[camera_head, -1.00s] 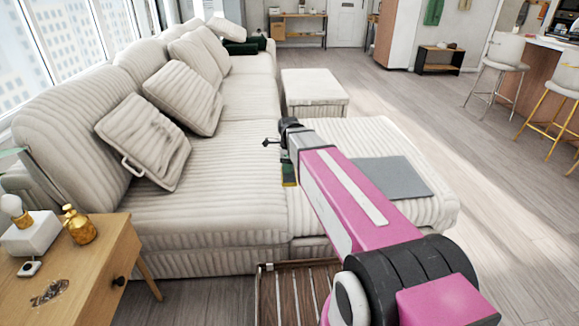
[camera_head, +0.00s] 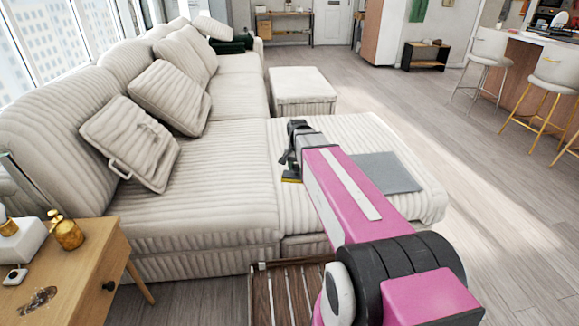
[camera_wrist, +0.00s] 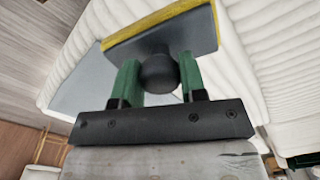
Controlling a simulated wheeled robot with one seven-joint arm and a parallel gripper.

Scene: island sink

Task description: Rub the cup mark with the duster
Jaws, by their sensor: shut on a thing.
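The duster has a grey flat head with a yellow edge, and shows large in the wrist view (camera_wrist: 165,35). My gripper (camera_wrist: 158,68), with green fingers, is shut on the rounded dark knob behind the duster's head. In the head view my gripper (camera_head: 290,160) is over the sofa's chaise seat, with the yellow edge of the duster (camera_head: 291,180) just below it. The cup mark (camera_head: 38,300) is a dark, patchy stain on the wooden side table (camera_head: 85,262) at the lower left. The duster is well away from the mark, to its right and farther back.
A gold bottle (camera_head: 67,233) and a white box-shaped object (camera_head: 18,240) stand on the side table behind the mark. The long sofa (camera_head: 200,205) with cushions fills the middle. A slatted wooden piece (camera_head: 285,295) lies low in front. Floor is open at the right.

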